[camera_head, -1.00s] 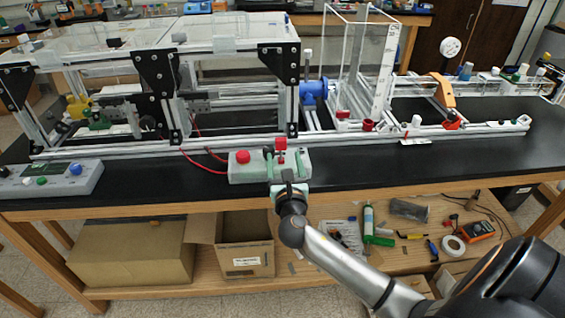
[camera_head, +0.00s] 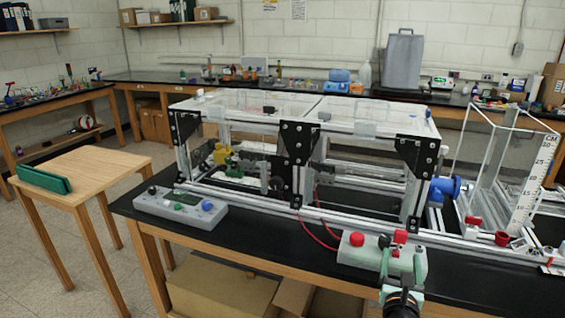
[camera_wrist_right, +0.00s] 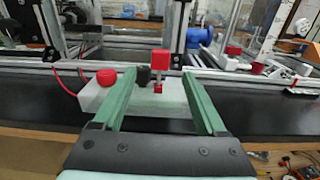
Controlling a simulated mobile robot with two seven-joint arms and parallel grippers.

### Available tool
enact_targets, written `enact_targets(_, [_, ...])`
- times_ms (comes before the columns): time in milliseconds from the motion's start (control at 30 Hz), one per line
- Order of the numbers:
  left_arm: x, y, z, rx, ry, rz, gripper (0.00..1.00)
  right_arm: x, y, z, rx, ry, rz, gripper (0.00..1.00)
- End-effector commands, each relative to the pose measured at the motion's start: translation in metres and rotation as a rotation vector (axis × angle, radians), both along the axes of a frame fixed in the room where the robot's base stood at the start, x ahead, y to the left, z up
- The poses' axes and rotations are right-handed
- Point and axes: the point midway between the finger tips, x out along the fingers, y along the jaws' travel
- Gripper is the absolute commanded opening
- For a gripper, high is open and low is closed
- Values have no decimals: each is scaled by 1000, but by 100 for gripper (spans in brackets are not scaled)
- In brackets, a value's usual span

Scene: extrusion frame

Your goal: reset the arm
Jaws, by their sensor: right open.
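My right gripper (camera_head: 402,258) shows at the lower right of the head view, with the arm behind it mostly cut off by the bottom edge. Its two green fingers are apart in the right wrist view (camera_wrist_right: 160,82). They point at the pale control box (camera_head: 354,252) on the bench's front edge. The box, also in the right wrist view (camera_wrist_right: 90,98), has a red round button (camera_wrist_right: 106,77), a black knob (camera_wrist_right: 143,76) and a red square-topped post (camera_wrist_right: 160,62). The knob and post appear between the fingers; I cannot tell whether anything touches. My left gripper is not in view.
The aluminium extrusion frame (camera_head: 296,130) stands on the black bench (camera_head: 270,241) behind the box. A second control box (camera_head: 180,208) sits at the bench's left end. A wooden table (camera_head: 90,172) with a green object (camera_head: 44,179) stands left, with open floor around it.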

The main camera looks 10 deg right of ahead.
Motion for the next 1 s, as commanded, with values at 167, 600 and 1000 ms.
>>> enact_targets(167, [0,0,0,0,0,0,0,-22,24,-57,343,0,45,74])
enact_targets(600, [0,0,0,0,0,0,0,-179,153,-221,2054,-138,-425,74])
enact_targets(1000, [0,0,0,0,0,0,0,-252,200,-240,2695,-390,-1019,74])
